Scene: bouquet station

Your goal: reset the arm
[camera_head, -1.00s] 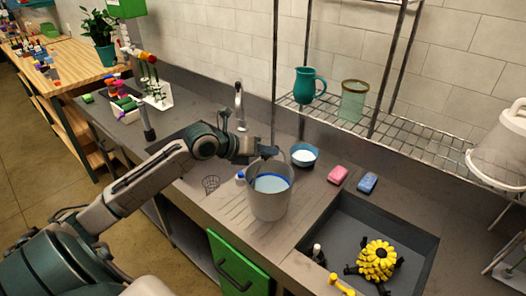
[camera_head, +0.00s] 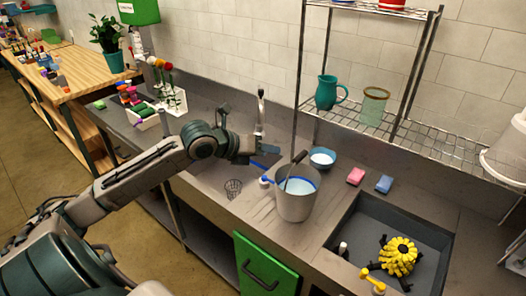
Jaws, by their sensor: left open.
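My left arm (camera_head: 140,170) reaches in from the lower left over the grey counter. My left gripper (camera_head: 270,158) is open and empty, just left of and above the bucket's rim. The grey bucket (camera_head: 296,205) stands on the counter, with pale liquid and a blue ring inside its rim. A dark-handled tool (camera_head: 294,168) leans in the bucket, its lower end hidden. My right gripper is not in view.
A blue bowl (camera_head: 322,158) stands behind the bucket, with a pink sponge (camera_head: 356,176) and a blue sponge (camera_head: 384,184) to its right. A wire rack (camera_head: 390,130) stands behind.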

